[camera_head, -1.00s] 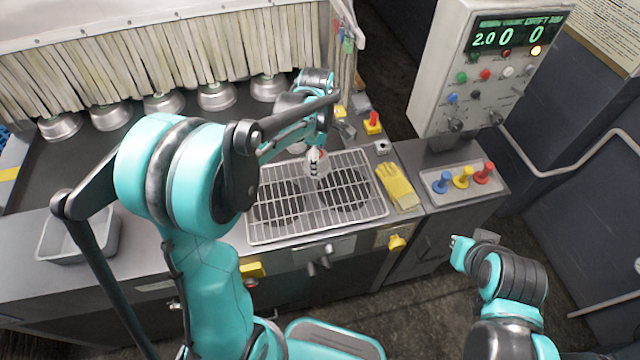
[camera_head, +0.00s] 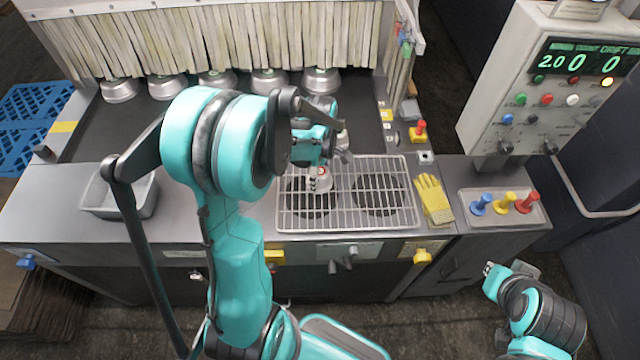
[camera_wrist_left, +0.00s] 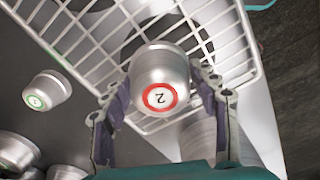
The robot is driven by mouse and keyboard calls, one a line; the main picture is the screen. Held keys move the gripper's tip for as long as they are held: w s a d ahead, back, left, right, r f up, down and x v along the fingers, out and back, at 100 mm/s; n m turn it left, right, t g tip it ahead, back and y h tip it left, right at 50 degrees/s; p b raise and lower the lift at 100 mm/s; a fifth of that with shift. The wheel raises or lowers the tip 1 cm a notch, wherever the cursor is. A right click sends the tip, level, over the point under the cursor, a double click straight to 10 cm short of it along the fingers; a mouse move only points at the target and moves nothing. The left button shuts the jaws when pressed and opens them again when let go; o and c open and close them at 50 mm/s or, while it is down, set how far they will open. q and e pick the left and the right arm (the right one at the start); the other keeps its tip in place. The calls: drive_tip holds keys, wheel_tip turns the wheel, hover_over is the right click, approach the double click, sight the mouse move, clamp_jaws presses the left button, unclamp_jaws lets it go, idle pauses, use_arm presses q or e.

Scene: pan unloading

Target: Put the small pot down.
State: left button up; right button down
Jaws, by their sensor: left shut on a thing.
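The small pot is a silver cup with a red-ringed "2" on its end; it shows large in the left wrist view (camera_wrist_left: 160,72) between the two dark fingers. In the head view the small pot (camera_head: 321,184) is over the left burner of the wire rack (camera_head: 345,222). My left gripper (camera_head: 322,171) is shut on it, partly hidden by its own wrist. Whether the pot touches the rack I cannot tell. My right gripper (camera_head: 491,272) is at the lower right, away from the counter and small in view.
Several silver pots (camera_head: 166,86) stand below the strip curtain (camera_head: 200,45). A yellow glove (camera_head: 433,198) lies right of the rack, beside a tray with coloured pegs (camera_head: 503,203). A grey bin (camera_head: 100,200) is at the left. The right burner (camera_head: 379,194) is clear.

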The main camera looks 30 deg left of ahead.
sight(320, 184)
use_arm(q)
wheel_tip(320, 184, down, 4)
drive_tip(key=shift+r+b, duration=0.25)
drive_tip(key=shift+b, duration=0.15)
drive_tip(key=shift+f, duration=0.25)
drive_tip(key=shift+f, duration=0.15)
drive_tip(key=o, duration=1.1)
drive_tip(key=shift+o, duration=0.2)
